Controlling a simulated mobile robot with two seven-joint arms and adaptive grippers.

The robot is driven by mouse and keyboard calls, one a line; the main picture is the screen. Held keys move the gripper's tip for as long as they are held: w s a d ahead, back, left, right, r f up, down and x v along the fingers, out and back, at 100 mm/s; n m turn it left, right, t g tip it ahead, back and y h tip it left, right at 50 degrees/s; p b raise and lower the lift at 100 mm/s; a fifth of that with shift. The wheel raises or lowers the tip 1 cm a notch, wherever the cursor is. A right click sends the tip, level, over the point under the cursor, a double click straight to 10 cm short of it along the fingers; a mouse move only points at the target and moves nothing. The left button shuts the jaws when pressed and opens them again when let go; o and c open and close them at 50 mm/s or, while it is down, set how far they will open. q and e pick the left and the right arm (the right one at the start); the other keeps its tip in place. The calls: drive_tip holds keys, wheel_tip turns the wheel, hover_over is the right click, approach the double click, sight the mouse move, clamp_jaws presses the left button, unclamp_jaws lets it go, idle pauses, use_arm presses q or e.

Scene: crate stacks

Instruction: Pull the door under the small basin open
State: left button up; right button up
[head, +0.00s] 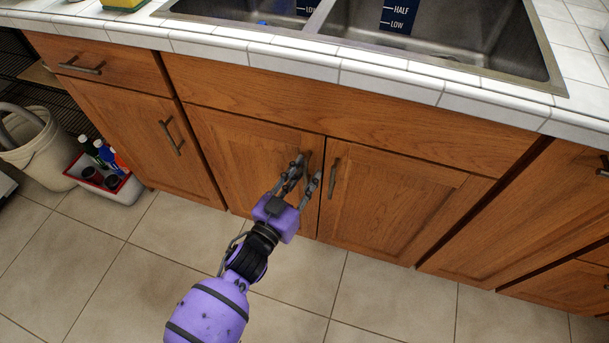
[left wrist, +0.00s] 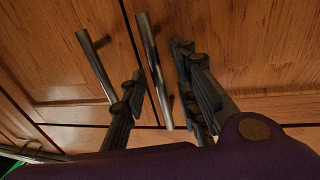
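The sink has a left basin (head: 245,12), which looks the smaller, and a right basin (head: 440,35). The wooden door (head: 235,150) under the left basin appears closed. Its bar handle is largely hidden behind my left gripper (head: 304,178) in the head view. In the left wrist view this metal handle (left wrist: 153,70) stands between the two spread fingers of my left gripper (left wrist: 160,95), with a gap visible on each side. The gripper is open. The neighbouring door's handle (left wrist: 97,62) lies outside the fingers; it also shows in the head view (head: 334,177). My right gripper is not in view.
The neighbouring door (head: 395,205) is closed, close beside my gripper. Another cabinet door (head: 140,130) and a drawer (head: 100,65) are at left. A bucket (head: 35,150) and a red-rimmed caddy (head: 118,188) with bottles stand on the floor at left. The tiled floor in front is clear.

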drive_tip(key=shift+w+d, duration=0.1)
use_arm(q)
clamp_jaws()
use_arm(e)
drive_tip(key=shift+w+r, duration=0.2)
